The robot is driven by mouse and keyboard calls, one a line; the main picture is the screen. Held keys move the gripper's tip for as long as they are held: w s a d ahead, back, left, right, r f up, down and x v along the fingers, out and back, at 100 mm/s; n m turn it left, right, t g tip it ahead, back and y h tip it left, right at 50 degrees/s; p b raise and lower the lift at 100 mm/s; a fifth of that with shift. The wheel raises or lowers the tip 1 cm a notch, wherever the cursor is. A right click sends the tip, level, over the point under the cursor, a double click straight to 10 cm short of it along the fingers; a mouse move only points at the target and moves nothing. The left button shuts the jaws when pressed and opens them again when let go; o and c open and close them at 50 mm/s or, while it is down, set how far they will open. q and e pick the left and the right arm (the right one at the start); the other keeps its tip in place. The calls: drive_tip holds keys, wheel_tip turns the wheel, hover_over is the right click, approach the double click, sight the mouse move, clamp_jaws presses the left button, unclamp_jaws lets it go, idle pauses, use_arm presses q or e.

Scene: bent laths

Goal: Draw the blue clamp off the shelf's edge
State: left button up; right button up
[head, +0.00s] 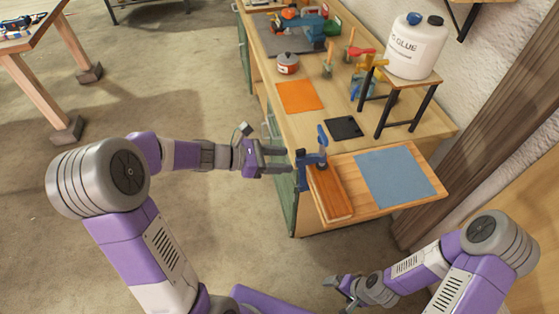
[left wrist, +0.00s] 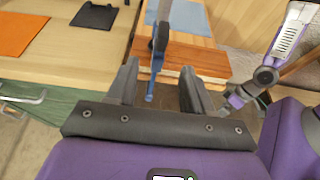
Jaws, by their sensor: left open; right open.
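The blue clamp (head: 303,172) sits on the left edge of the wooden shelf (head: 425,200), its handle pointing up, beside or over a red-brown board (head: 331,192). My left gripper (head: 286,161) is open just left of the clamp. In the left wrist view, the clamp (left wrist: 159,48) reaches down into the gap between the left gripper's open fingers (left wrist: 160,88), nearer the left finger; I see no clear contact. My right gripper (head: 345,288) is open, low in the head view, below the shelf and away from the clamp.
A blue-grey mat (head: 395,178) lies on the shelf. Behind it, the bench holds a black pad (head: 344,129), an orange mat (head: 299,96), a small pot (head: 288,63) and a stand (head: 398,92) with a glue container (head: 415,50). Open floor lies left of the bench.

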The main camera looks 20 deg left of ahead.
sight(305, 158)
use_arm(q)
drive_tip(key=shift+w+r, duration=0.15)
drive_tip(key=shift+r, duration=0.1)
drive_tip(key=b+x, duration=0.3)
drive_tip(key=x, duration=0.4)
drive_tip(key=shift+d, duration=0.15)
drive_tip(key=shift+b+x, duration=0.45)
drive_tip(key=shift+x, duration=0.4)
drive_tip(key=shift+r, duration=0.1)
clamp_jaws()
